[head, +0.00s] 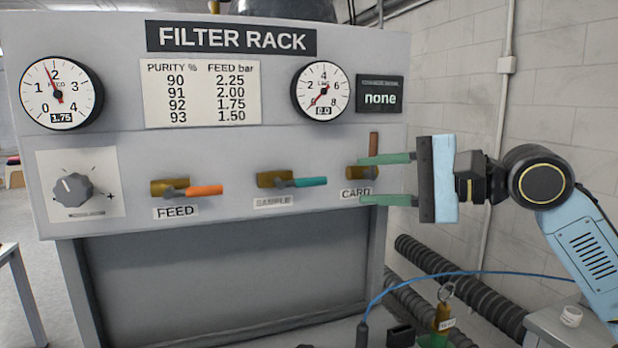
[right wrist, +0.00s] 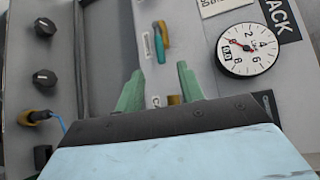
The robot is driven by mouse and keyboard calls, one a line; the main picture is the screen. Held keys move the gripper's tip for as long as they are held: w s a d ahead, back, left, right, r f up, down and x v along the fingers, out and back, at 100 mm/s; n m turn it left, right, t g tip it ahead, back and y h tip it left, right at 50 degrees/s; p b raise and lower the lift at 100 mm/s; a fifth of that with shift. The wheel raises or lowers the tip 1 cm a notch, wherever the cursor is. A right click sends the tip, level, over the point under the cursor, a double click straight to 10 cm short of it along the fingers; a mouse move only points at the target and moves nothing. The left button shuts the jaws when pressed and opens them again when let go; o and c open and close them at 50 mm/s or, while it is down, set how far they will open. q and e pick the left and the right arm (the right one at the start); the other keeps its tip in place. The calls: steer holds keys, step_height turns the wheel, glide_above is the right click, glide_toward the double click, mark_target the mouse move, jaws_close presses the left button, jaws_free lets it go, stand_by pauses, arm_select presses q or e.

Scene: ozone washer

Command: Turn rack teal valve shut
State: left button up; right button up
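The teal valve handle (head: 310,182) sits on the SAMPLE valve of the filter rack, lying level and pointing right from its brass body (head: 272,179). The teal handle also shows in the right wrist view (right wrist: 159,46), ahead of the fingertips. My right gripper (head: 361,180) is open, its green fingers one above the other at the CARD valve, to the right of the teal handle and apart from it. Nothing shows held between the fingers (right wrist: 160,72). My left gripper is not in view.
The FEED valve (head: 205,190) has a level orange handle. The CARD valve (head: 358,172) has a brown handle pointing up, close to the upper finger. A dial knob (head: 73,189) is at the far left. Gauges read 1.75 (head: 60,92) and 0.0 (head: 321,90). A blue hose (head: 440,275) arcs below.

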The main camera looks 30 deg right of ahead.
mark_target(318, 179)
steer(key=p+x, duration=0.2)
steer(key=x, duration=0.4)
steer(key=shift+w+r, duration=0.1)
steer(key=shift+w+a+p, duration=0.2)
steer(key=shift+w+p, duration=0.15)
steer(key=shift+p, duration=0.1)
steer(key=shift+p+x, duration=0.65)
steer(key=shift+x, duration=0.35)
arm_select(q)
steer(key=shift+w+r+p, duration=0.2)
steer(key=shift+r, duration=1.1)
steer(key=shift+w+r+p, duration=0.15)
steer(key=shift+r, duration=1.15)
arm_select(e)
steer(key=shift+f+x, duration=0.2)
steer(key=shift+x, duration=0.75)
jaws_close()
